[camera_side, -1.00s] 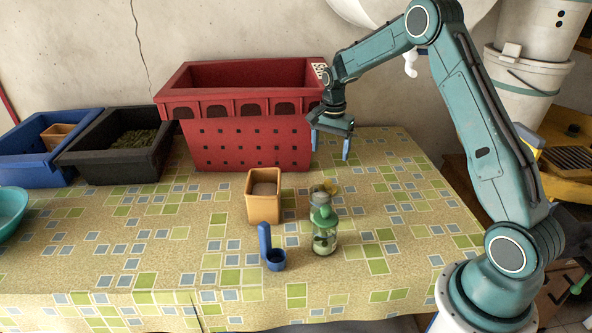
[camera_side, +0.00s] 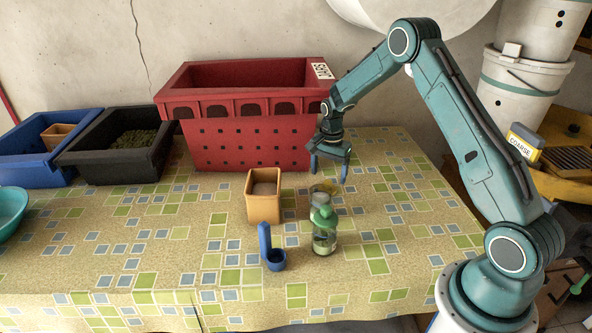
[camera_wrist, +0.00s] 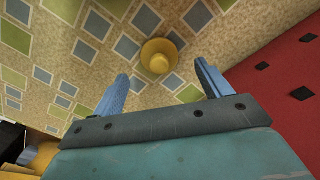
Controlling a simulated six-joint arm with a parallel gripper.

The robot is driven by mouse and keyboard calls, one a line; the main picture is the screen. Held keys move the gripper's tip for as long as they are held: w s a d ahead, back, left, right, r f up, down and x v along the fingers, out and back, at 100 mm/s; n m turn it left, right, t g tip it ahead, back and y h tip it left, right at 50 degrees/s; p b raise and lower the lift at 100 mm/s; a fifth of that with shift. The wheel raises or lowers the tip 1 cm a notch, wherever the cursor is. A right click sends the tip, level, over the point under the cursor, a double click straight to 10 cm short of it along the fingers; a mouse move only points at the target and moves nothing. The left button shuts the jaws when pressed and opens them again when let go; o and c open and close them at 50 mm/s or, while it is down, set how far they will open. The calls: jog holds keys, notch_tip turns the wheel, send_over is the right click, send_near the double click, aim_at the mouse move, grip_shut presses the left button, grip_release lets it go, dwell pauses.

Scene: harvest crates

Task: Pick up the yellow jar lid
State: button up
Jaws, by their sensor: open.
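The yellow jar lid (camera_wrist: 160,56), round with a raised knob, lies on the patterned tablecloth in the wrist view. In the side view the lid (camera_side: 329,188) is a small yellow patch just behind the glass jar (camera_side: 325,238), partly hidden by it. My gripper (camera_side: 329,174) is open and empty, with its blue fingers pointing down above the lid. In the wrist view the lid lies ahead of and between the fingertips of my gripper (camera_wrist: 161,72), and they do not appear to touch it.
A red crate (camera_side: 250,145) stands behind and left of my gripper. Black (camera_side: 120,168) and blue (camera_side: 35,170) crates are at the far left. The tablecloth right of the jar is clear.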

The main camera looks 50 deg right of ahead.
aim_at(328, 181)
jog(key=shift+f, duration=2.2)
jog(key=c, duration=1)
